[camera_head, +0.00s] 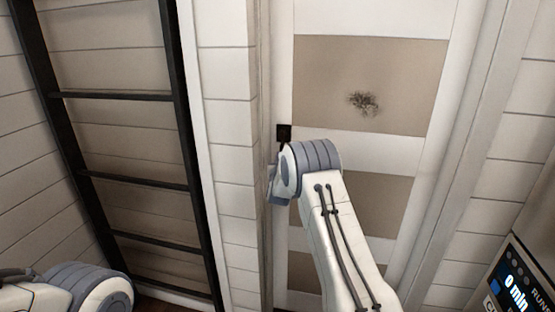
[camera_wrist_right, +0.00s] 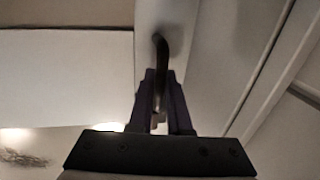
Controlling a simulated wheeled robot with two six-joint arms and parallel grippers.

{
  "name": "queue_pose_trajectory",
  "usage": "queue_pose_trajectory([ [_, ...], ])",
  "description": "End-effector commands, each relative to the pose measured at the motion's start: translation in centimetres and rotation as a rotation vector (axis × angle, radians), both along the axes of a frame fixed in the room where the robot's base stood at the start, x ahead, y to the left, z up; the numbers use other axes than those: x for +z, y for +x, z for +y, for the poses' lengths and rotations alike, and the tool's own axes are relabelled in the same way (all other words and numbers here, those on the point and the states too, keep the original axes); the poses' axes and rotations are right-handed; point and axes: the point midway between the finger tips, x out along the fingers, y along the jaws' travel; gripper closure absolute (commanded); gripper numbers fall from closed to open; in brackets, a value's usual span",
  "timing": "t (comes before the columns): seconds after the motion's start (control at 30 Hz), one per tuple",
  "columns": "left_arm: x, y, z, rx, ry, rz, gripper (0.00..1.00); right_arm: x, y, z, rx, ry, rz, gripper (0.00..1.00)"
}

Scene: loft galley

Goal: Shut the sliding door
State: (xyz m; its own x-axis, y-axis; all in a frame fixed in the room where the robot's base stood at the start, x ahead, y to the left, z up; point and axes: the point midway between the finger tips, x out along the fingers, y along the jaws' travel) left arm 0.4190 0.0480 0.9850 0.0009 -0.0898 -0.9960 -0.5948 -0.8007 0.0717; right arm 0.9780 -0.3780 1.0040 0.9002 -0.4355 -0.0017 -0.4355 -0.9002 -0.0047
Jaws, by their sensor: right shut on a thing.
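The sliding door (camera_head: 370,60), with white rails and beige panels, stands upright ahead in the head view. It has a dark smudge on an upper panel and a small dark plate (camera_head: 284,132) at its left edge. In the right wrist view, the dark bar handle (camera_wrist_right: 161,48) runs down between the fingers of my right gripper (camera_wrist_right: 160,98), which are shut on it. In the head view my right wrist hides the handle and most of that gripper. My left gripper is out of view; only part of my left arm shows at the lower left.
A black ladder-like frame (camera_head: 117,96) stands against the pale plank wall (camera_head: 226,90) left of the door. A white post (camera_head: 470,140) borders the door on the right. A dark panel with a lit display (camera_head: 516,282) is at the lower right.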

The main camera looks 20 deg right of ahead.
Motion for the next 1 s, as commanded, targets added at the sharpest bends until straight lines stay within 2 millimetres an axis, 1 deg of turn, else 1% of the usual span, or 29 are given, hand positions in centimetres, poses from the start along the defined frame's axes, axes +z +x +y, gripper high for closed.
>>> queue_pose_trajectory([
  [0.03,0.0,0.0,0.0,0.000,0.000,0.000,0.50,0.4,0.2,0.3,0.007,-0.004,-0.006,1.00],
  [0.17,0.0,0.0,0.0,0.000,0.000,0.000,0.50,0.4,0.3,0.4,0.009,-0.004,-0.007,1.00],
  [0.2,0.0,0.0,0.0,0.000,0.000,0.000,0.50,0.4,0.3,0.5,0.010,-0.004,-0.007,0.76],
  [0.27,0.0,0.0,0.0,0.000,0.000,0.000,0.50,0.4,0.3,0.5,0.010,-0.004,-0.007,0.54],
  [0.67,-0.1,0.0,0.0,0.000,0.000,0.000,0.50,0.1,-0.1,0.5,0.007,-0.002,-0.002,0.54],
  [0.77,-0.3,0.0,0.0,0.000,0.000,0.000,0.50,0.1,-0.9,1.0,0.008,-0.002,-0.002,0.54],
  [0.83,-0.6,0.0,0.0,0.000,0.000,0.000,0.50,0.0,-1.8,1.4,0.009,-0.003,-0.001,0.54],
  [1.0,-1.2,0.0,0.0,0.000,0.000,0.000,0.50,0.1,-4.5,2.7,0.009,-0.002,-0.002,0.54],
])
